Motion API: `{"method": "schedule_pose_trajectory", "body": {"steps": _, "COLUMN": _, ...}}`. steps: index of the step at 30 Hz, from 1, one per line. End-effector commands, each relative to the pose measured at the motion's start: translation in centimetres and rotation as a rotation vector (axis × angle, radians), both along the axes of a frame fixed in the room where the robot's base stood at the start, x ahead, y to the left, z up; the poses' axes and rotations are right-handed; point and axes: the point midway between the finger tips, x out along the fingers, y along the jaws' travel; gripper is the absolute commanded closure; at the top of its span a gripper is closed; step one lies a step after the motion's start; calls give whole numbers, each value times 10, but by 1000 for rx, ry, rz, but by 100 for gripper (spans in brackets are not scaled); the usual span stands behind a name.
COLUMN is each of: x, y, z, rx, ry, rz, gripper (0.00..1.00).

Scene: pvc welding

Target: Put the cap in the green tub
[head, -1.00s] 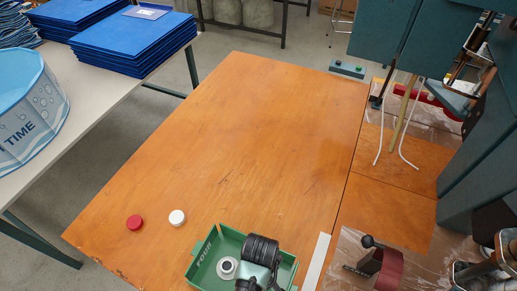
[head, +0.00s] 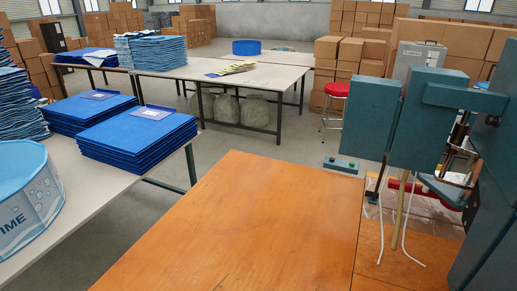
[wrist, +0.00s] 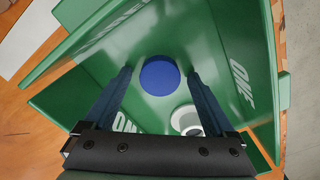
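The green tub (wrist: 222,40) fills most of the wrist view, seen from above with pale lettering on its walls. A round blue cap (wrist: 160,76) shows inside it, between and beyond my fingertips; I cannot tell whether it rests flat on the floor. The tub and gripper are outside the head view.
The orange wooden table (head: 240,230) is bare where it shows in the head view. A teal machine (head: 425,125) stands at its right side. A pale table (head: 85,215) at left carries blue stacks (head: 138,135) and a light-blue round tub (head: 28,195). Boxes stand farther back.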

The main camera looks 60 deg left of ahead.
Motion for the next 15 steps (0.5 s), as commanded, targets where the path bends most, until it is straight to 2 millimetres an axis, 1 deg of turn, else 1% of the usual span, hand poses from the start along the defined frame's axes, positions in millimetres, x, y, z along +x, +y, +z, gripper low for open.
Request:
{"method": "schedule_pose_trajectory", "body": {"steps": 5, "x": 0, "y": 0, "z": 1, "rx": 0, "ry": 0, "rz": 0, "gripper": 10}}
{"method": "schedule_pose_trajectory", "body": {"steps": 8, "x": 0, "y": 0, "z": 6, "rx": 0, "ry": 0, "rz": 0, "gripper": 10}}
{"method": "schedule_pose_trajectory", "body": {"steps": 11, "x": 1, "y": 0, "z": 18, "rx": 1, "ry": -1, "rz": 0, "gripper": 10}}
{"method": "schedule_pose_trajectory", "body": {"steps": 15, "x": 1, "y": 1, "z": 45, "rx": 3, "ry": -3, "rz": 0, "gripper": 10}}
